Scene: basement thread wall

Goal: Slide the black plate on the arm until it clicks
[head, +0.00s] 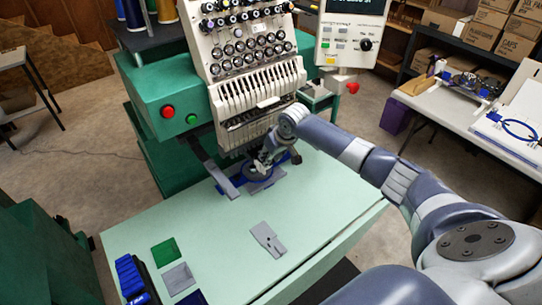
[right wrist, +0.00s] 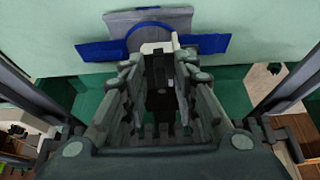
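The embroidery machine (head: 170,95) stands at the back of a pale green table. My right gripper (head: 259,168) reaches in below its needle head, at the blue and grey assembly there. In the right wrist view, the fingers (right wrist: 160,72) point at a blue piece (right wrist: 212,43) with a grey plate (right wrist: 150,16) behind it. A small white block (right wrist: 158,47) and something dark lie at or between the fingertips; I cannot tell whether they are gripped. A black plate cannot be made out clearly. A flat grey notched plate (head: 267,239) lies loose on the table. My left gripper is out of view.
Green (head: 164,249) and grey (head: 178,277) squares and a dark tray of blue items (head: 131,276) lie at the table's front left. A long grey bar (head: 222,180) juts over the table left of my gripper. The table's middle is mostly clear.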

